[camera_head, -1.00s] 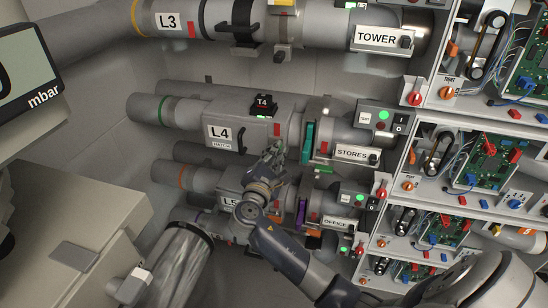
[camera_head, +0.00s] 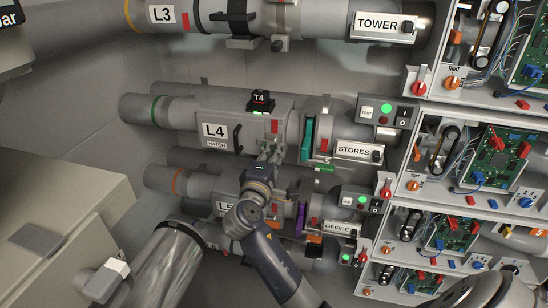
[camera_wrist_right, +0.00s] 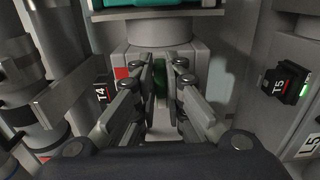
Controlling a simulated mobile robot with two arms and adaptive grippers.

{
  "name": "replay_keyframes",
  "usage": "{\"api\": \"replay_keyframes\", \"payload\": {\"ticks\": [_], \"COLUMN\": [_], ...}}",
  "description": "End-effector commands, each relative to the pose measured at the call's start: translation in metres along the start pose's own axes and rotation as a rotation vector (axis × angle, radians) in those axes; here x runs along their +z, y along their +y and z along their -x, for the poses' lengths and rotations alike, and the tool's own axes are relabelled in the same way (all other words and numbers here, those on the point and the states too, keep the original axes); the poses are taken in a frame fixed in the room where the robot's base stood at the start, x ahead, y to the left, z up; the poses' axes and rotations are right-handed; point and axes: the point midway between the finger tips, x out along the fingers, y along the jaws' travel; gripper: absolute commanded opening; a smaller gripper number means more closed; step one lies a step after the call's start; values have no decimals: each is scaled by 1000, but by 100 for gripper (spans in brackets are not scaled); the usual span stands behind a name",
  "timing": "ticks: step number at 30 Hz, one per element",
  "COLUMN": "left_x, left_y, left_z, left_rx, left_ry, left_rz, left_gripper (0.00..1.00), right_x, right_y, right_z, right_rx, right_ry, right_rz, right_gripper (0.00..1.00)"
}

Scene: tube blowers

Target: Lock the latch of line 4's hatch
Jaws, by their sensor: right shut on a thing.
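Line 4's grey hatch (camera_head: 190,122) carries the L4 label, a dark handle (camera_head: 238,138) and a red mark (camera_head: 274,127) near its right end. It looks closed. My right gripper (camera_head: 268,150) is at the lower right edge of this hatch, below the red mark. In the right wrist view its fingers (camera_wrist_right: 161,84) are close together around a small latch part, mostly hidden between them; a green strip shows there. The red mark (camera_wrist_right: 120,72) is just left of the fingers. My left gripper is out of view.
The black T4 box (camera_head: 261,100) sits above the hatch; it is left of the fingers in the wrist view. The teal gate (camera_head: 307,138) stands to the right. Line 5's pipe (camera_head: 190,182) runs close below. Open electronics shelves (camera_head: 480,160) fill the right side.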

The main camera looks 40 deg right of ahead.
Motion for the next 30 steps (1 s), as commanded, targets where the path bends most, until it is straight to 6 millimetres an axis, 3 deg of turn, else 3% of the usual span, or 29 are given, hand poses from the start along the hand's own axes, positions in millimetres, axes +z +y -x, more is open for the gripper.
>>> {"api": "replay_keyframes", "payload": {"ticks": [17, 18, 21, 30], "left_x": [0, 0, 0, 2], "left_y": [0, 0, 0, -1], "left_z": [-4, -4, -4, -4], "left_rx": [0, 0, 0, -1], "left_ry": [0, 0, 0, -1], "left_rz": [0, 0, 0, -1], "left_gripper": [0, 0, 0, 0], "right_x": [0, 0, 0, 0], "right_y": [-3, -3, -3, -1], "right_z": [0, 0, 0, 1], "right_rx": [-6, -6, -6, -2], "right_ry": [0, 0, 0, 0], "right_rz": [-38, -38, -37, -35], "right_gripper": [0, 13, 31, 31]}}
